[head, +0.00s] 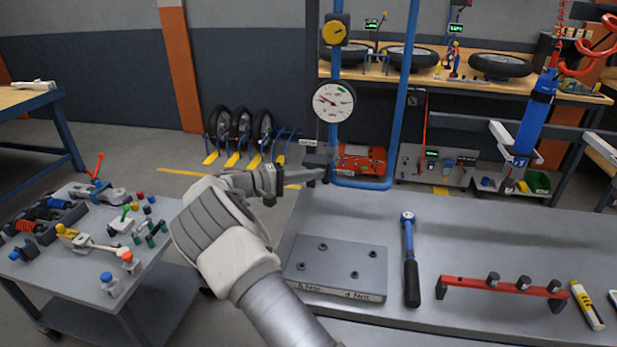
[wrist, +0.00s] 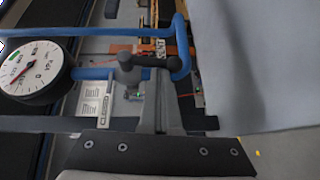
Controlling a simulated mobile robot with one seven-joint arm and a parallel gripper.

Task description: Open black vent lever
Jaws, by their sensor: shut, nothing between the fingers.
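The black vent lever (wrist: 160,62) is a short dark handle in the wrist view. It extends right from a dark round valve body (wrist: 127,72) beside blue pipe. In the head view, the dark valve block (head: 316,160) is at the lower left of the blue pipe frame, and the lever is hard to make out. My gripper (head: 322,174) reaches in from the left with its fingertips at this block. In the wrist view, the closed fingers (wrist: 160,92) point at the lever's underside. They are empty; I cannot tell whether they touch the lever.
A round pressure gauge (head: 334,101) hangs on the blue pipe (head: 388,110) above the valve. The grey bench (head: 480,240) holds a metal plate (head: 340,268), a torque wrench (head: 410,262) and a red rack (head: 500,287). A cluttered cart (head: 185,265) stands at left.

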